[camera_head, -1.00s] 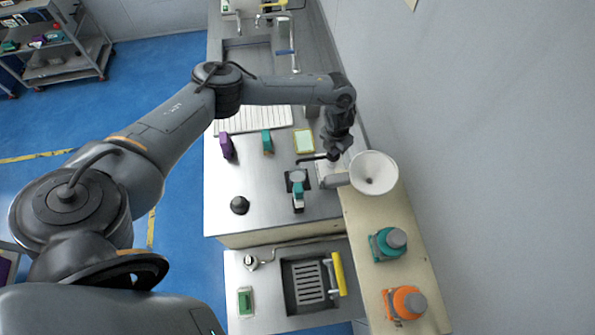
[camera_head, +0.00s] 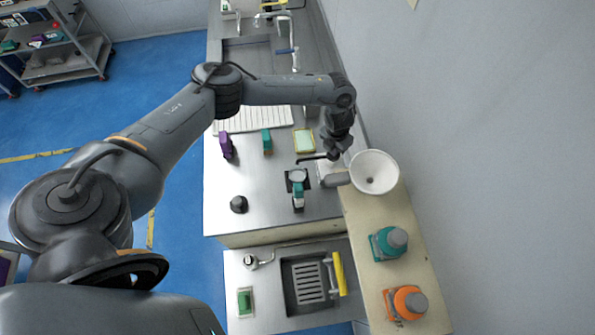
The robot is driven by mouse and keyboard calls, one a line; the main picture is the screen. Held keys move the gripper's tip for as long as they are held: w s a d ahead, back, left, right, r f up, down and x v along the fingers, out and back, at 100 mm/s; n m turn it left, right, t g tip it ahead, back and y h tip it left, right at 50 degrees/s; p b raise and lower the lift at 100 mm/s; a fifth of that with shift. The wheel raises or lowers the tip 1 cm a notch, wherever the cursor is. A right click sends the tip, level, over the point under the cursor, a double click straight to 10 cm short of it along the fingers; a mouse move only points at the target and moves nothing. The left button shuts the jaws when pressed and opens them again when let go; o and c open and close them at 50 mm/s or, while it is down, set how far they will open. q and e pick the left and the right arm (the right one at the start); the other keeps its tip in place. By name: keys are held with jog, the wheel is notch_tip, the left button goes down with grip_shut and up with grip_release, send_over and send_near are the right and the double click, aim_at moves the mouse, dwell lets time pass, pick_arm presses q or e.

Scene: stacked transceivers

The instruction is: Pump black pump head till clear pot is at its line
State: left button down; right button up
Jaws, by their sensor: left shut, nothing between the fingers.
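The black pump head (camera_head: 314,158) shows as a thin dark spout pointing left, on a pale container (camera_head: 327,171) that is partly hidden by my arm. My left gripper (camera_head: 338,147) is shut and empty, right above the pump head; I cannot tell whether it touches it. A small pale round thing (camera_head: 298,175), which looks like the clear pot, stands on a black square just below the spout's tip in the picture. Its line and the level inside are too small to make out. My right gripper is out of view.
A white funnel (camera_head: 374,172) stands close to the right of the pump. A teal-handled tool (camera_head: 298,196) lies in front of the pot. A black knob-like object (camera_head: 239,204), a yellow-framed tray (camera_head: 304,140), and teal (camera_head: 388,243) and orange (camera_head: 405,302) containers are around.

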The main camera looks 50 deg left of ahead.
pick_arm(q)
jog(key=shift+f, duration=0.1)
dwell(0.6)
jog(key=shift+f+b, duration=0.55)
jog(key=shift+b, duration=0.15)
dwell(1.4)
jog(key=shift+r, duration=0.2)
dwell(0.3)
jog(key=shift+r+p, duration=0.75)
jog(key=shift+r, duration=0.1)
jog(key=shift+r+p, duration=1.95)
jog(key=shift+r, duration=0.45)
